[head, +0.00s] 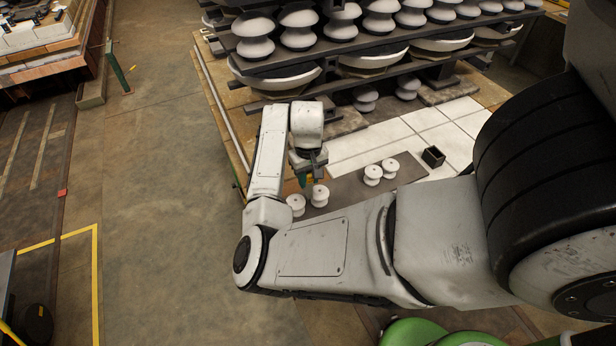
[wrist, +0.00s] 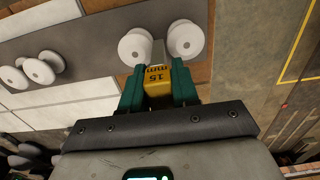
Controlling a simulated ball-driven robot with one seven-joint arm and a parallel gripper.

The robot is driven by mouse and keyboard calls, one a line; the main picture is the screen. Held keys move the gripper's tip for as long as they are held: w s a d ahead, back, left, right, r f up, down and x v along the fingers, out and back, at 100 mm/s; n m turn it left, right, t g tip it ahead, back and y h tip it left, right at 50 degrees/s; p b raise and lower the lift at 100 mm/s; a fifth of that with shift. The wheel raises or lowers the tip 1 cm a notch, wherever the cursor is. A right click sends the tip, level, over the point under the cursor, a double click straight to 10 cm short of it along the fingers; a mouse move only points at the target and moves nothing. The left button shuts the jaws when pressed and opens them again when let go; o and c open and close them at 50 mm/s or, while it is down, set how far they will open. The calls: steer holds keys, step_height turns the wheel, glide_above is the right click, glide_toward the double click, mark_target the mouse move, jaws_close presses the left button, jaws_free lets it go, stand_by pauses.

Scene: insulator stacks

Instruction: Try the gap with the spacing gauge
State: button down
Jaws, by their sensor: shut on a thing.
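My gripper (wrist: 158,84) has green fingers and is shut on a yellow spacing gauge marked "15 mm" (wrist: 157,88). The gauge's narrow grey tip (wrist: 158,54) points at the gap between two white insulators, the left one (wrist: 135,47) and the right one (wrist: 186,40). The tip appears to lie between them; I cannot tell whether it touches either. In the head view my gripper (head: 305,178) is over the near-left pair, with one insulator (head: 296,205) and the other (head: 320,195) just below it. The gauge is hard to make out there.
A second pair of white insulators (head: 373,175) stands to the right on the dark mat (head: 408,178). A small black open box (head: 433,157) stands beyond it on pale tiles. Racks of stacked insulators (head: 298,38) rise behind my gripper. Open floor (head: 170,200) lies to the left.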

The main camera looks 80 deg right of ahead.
steer(key=shift+r+p, duration=0.4)
steer(key=shift+r, duration=2.5)
